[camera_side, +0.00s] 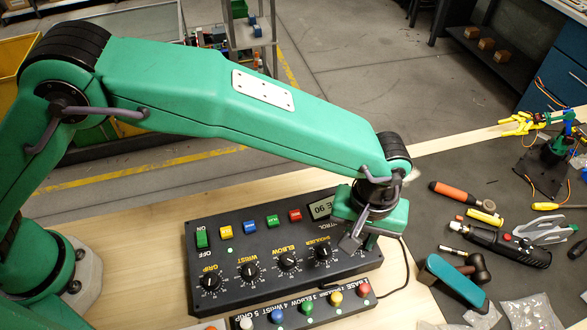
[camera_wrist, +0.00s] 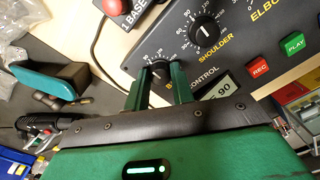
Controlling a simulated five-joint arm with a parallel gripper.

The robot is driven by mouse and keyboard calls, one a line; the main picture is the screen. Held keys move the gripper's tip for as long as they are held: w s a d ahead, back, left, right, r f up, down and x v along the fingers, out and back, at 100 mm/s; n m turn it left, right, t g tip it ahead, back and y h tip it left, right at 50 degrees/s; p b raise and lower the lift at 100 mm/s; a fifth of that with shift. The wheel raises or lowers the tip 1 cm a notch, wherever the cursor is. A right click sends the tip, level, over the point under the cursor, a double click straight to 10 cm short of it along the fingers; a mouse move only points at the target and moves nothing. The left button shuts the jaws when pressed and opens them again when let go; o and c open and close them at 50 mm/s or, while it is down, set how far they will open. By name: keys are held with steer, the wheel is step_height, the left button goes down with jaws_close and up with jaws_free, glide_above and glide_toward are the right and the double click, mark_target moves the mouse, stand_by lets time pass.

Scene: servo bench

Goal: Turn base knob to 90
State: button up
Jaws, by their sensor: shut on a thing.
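The black control box (camera_side: 205,238) lies on the wooden bench with a row of knobs. The base knob (camera_wrist: 159,70) is at the end of the row, with its white dial marks around it in the wrist view. My gripper (camera_wrist: 161,79) has its two green fingers on either side of that knob, closed on it. In the side view my gripper (camera_side: 353,243) reaches down over the right end of the box and hides the base knob. The display (camera_side: 320,208) is partly covered by my gripper; in the wrist view the display (camera_wrist: 222,88) shows 90.
A second box with coloured buttons (camera_side: 305,307) lies in front of the control box. A black cable (camera_side: 405,265) runs along the right. Further right are a teal-handled tool (camera_side: 450,282), a rotary tool (camera_side: 508,247) and a small arm (camera_side: 550,150).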

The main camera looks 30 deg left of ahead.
steer(key=shift+r, duration=0.1)
steer(key=o, duration=1)
steer(key=shift+r, duration=3.9)
